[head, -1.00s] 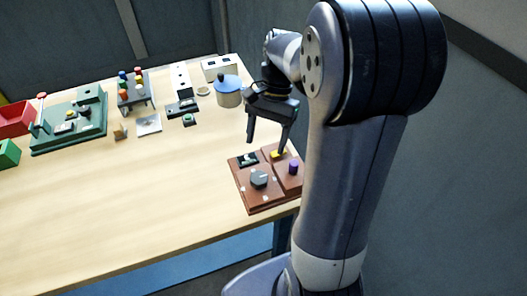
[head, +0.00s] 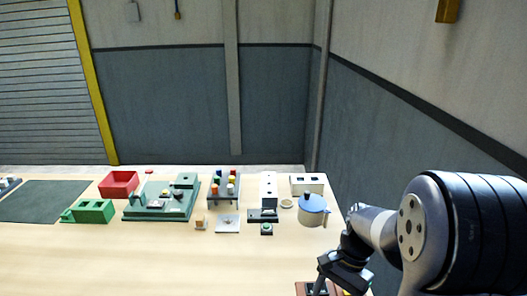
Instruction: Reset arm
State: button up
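My gripper (head: 340,284) is at the lower right of the head view, low over the right end of the table. Its fingers run down to the bottom edge of the picture, so I cannot see whether they are open or shut. A brown board (head: 303,290) lies under it, mostly cut off by the bottom edge. My arm fills the lower right corner.
The table's front middle is clear.

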jog(key=x, duration=0.2)
jog(key=shift+s+f, duration=0.1)
jog(key=shift+f, duration=0.25)
jog(key=shift+r, duration=0.15)
